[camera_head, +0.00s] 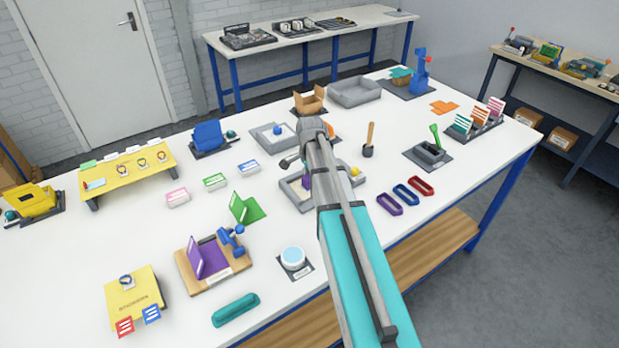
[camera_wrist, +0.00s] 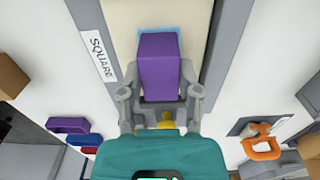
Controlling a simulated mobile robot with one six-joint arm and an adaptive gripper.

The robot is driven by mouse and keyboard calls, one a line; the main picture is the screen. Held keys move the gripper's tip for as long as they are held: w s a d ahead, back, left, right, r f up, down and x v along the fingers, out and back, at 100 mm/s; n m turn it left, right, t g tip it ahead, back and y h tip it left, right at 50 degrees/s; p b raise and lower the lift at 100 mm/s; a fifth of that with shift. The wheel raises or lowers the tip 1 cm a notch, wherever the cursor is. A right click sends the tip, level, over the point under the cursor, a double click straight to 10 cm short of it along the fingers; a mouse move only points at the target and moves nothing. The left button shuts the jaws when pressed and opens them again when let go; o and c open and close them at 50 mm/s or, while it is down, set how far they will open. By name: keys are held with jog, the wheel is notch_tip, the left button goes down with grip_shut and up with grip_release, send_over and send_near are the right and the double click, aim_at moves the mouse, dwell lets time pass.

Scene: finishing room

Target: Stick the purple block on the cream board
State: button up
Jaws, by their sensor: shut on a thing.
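My gripper (camera_wrist: 160,92) is shut on the purple block (camera_wrist: 158,65), with a grey finger at each side of it. The cream board (camera_wrist: 122,28) is behind the block in the wrist view, inside a grey frame (camera_wrist: 226,42) with a "SQUARE" label (camera_wrist: 97,54) on its left. A light blue patch on the board shows around the block's far end. I cannot tell whether the block touches the board. In the head view my arm hides most of the board and gripper; a bit of purple shows left of the arm.
Purple, blue and red trays (camera_head: 390,204) lie right of my arm. A yellow ball (camera_head: 355,171) is close by the arm. A grey tray with a blue ball (camera_head: 278,130) stands behind. An orange thing (camera_wrist: 262,143) is at right in the wrist view. Table space at front left holds several items.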

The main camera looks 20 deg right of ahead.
jog(key=o, duration=0.8)
jog(key=shift+o, duration=1.2)
jog(key=shift+r, duration=0.2)
jog(key=shift+r+p, duration=3.8)
jog(key=shift+p, duration=0.25)
